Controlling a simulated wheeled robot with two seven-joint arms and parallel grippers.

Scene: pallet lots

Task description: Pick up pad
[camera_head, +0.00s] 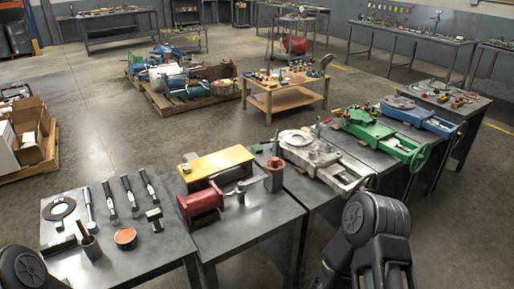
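A round orange disc (125,237) with a dark rim, which may be the pad, lies on the grey metal table (165,252) at the front left. Only black upper parts of my two arms show, at the bottom left corner and bottom right. Neither gripper is in view.
A red vise (201,203) and yellow box (215,163) sit on the adjoining table. Grey and green machines (380,135) line tables to the right. Open floor (105,120) lies beyond.

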